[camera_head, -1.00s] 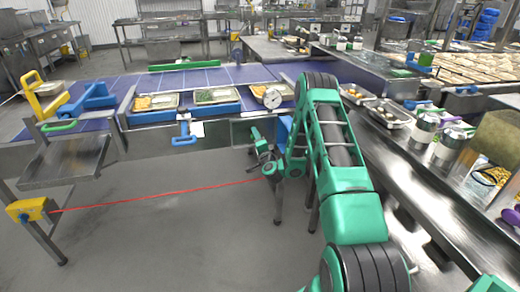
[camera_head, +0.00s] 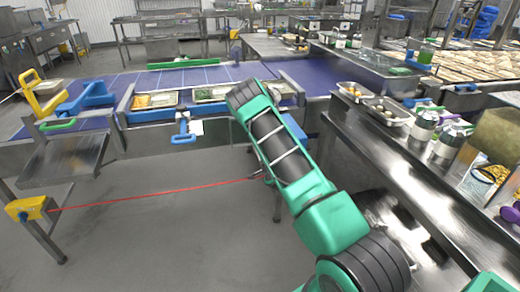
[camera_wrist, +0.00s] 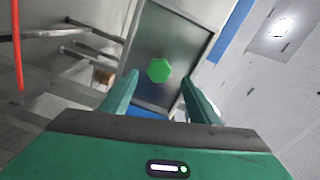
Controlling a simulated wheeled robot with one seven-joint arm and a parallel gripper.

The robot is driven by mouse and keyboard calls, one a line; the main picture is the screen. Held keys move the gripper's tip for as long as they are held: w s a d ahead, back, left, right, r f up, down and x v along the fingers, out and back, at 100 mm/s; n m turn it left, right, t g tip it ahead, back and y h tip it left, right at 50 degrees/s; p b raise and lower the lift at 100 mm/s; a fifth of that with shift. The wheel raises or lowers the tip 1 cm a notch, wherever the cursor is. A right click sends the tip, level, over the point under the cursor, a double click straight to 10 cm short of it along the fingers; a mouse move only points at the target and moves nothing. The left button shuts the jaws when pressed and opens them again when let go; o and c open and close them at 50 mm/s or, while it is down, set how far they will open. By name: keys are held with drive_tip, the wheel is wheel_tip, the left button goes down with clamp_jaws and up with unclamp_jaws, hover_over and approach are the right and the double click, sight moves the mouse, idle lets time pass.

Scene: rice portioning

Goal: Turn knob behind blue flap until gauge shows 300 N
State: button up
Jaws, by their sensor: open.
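A green lobed knob (camera_wrist: 158,70) on a grey metal panel (camera_wrist: 165,40) shows in the wrist view. My gripper (camera_wrist: 159,80) is open. Its two green fingers lie to either side of the knob in that picture, with nothing held; I cannot tell how far the knob is beyond the tips. A blue strip (camera_wrist: 228,35) runs beside the panel, and a small blue piece (camera_wrist: 150,111) shows between the fingers; I cannot tell whether either is the flap. In the head view my arm hides the gripper, the knob and the gauge. A blue part (camera_head: 312,123) shows just right of my arm.
A blue conveyor (camera_head: 190,79) with food trays in blue holders runs behind my arm. A steel counter (camera_head: 385,155) with trays and jars stands at the right. A red line (camera_head: 150,195) runs from a yellow box (camera_head: 25,208) toward my arm. Grey floor lies open at front left.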

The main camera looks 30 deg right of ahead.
drive_tip(key=shift+v, duration=1.45)
drive_tip(key=shift+f, duration=0.1)
drive_tip(key=s+a+r+n+g+y, duration=0.5)
drive_tip(key=a+r+n+g+y, duration=0.15)
drive_tip(key=r+n, duration=0.3)
drive_tip(key=s+r+g, duration=0.3)
drive_tip(key=s, duration=1.2)
drive_tip(key=s+a+r+n+g+h, duration=0.1)
drive_tip(key=s+r+g, duration=0.3)
drive_tip(key=s, duration=1)
drive_tip(key=s+a+r+n+g, duration=0.1)
drive_tip(key=s+r+g, duration=0.3)
drive_tip(key=s, duration=1.1)
drive_tip(key=shift+s, duration=0.35)
